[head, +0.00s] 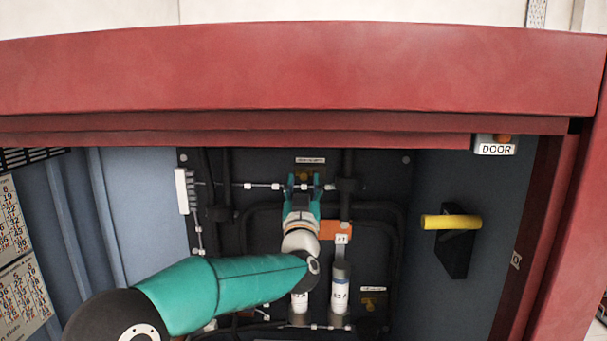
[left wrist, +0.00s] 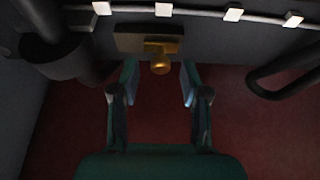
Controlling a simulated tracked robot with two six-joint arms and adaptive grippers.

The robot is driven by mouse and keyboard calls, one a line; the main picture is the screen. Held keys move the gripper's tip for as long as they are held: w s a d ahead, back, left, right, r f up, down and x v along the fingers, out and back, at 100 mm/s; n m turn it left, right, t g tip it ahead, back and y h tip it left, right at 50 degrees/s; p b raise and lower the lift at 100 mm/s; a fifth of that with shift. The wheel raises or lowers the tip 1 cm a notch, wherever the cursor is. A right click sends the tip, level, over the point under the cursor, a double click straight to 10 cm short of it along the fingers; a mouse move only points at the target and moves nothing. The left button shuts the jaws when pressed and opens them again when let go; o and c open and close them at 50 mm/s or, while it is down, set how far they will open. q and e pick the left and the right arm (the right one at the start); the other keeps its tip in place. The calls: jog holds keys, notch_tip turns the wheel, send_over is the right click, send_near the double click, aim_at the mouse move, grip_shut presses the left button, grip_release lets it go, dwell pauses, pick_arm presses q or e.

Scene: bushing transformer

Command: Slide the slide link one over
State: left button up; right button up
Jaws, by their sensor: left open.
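A small brass fitting (head: 303,174) sits under a white label high on the dark back panel of the cabinet; I take it for the slide link, but cannot read the label. In the left wrist view it is a brass knob (left wrist: 160,64) on a flat plate. My left gripper (head: 303,184) reaches up to it with its two fingers apart. In the left wrist view the gripper (left wrist: 158,80) is open and empty, with the knob just beyond the gap between the fingertips. I cannot tell any contact. My right gripper is not in view.
A similar labelled brass fitting (head: 373,300) sits low on the panel. A cable with white clips (left wrist: 163,9) runs above the knob. A yellow handle (head: 451,222) juts from the right wall.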

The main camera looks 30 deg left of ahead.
pick_arm(q)
jog(key=shift+w+a+r, duration=0.15)
jog(key=shift+w+a, duration=0.1)
jog(key=shift+w, duration=0.1)
grip_shut()
